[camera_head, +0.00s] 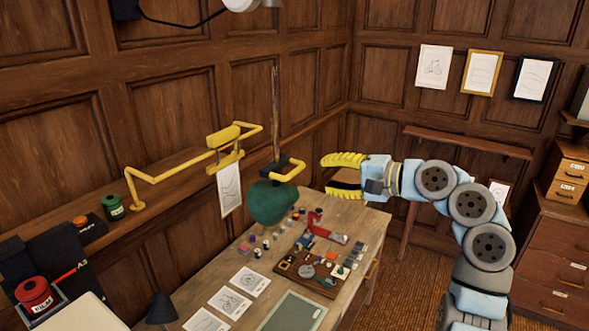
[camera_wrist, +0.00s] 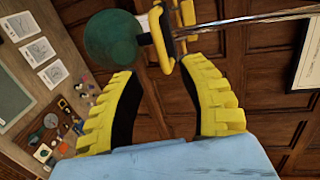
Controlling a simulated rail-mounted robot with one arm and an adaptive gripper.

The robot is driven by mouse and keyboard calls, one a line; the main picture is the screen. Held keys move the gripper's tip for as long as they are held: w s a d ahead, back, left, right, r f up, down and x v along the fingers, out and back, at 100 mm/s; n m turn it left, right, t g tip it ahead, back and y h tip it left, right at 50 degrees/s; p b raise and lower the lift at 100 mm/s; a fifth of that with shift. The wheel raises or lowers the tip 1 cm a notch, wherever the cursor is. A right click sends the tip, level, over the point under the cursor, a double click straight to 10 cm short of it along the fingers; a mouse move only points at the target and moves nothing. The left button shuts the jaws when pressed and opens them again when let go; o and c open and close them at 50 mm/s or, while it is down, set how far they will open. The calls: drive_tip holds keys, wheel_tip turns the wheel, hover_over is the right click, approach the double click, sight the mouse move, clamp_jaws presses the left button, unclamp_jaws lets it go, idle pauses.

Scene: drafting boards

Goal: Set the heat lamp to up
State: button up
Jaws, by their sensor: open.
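A green rounded shade (camera_head: 270,203) hangs on an upright rod (camera_head: 275,110) over the desk; I take it for the heat lamp. A yellow handle (camera_head: 293,171) sticks out from the rod just above the shade. My gripper (camera_head: 325,174) is open and empty to the right of the handle, its fingers pointing at it. In the wrist view the yellow handle (camera_wrist: 165,45) shows just beyond my open fingertips (camera_wrist: 160,68), with the green shade (camera_wrist: 110,37) and the shiny rod (camera_wrist: 250,18) beside it. I see no clear contact.
The wooden desk (camera_head: 345,215) below holds a board of small parts (camera_head: 300,268), small pots and drawing sheets (camera_head: 230,301). A yellow jointed bar (camera_head: 175,170) carries a hanging sheet (camera_head: 229,190) at the left wall. A drawer cabinet (camera_head: 535,245) stands at the right.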

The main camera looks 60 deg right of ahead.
sight(297, 172)
drive_tip(key=p+x, duration=0.1)
drive_tip(key=x, duration=0.8)
drive_tip(key=shift+w+p, duration=0.15)
drive_tip(key=shift+p, duration=0.15)
drive_tip(key=shift+c, duration=0.2)
clamp_jaws()
